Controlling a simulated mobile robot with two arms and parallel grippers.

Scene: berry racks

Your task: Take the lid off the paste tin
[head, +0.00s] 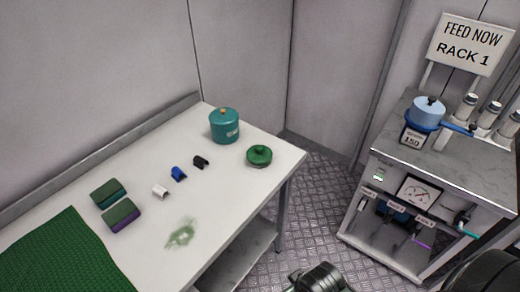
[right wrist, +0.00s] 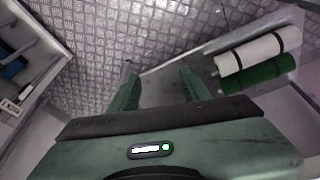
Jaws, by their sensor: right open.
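A teal tin (head: 224,128) with a small label and a knob on its lid stands upright at the far end of the white table. A squat green round piece (head: 259,157) with a knob on top sits just right of it, apart from it. I cannot tell whether this is a low lidded tin or a loose lid, nor which of the two is the paste tin. My right gripper (right wrist: 158,88) is open and empty in the right wrist view, above the metal floor and away from both. My left gripper is not in view.
The white table (head: 215,215) also holds two green-topped blocks (head: 115,205), small white, blue and black pieces, a green mat (head: 60,260) and a green smear (head: 181,234). A feed rack (head: 470,165) stands right. White and green rolls (right wrist: 258,60) show in the wrist view.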

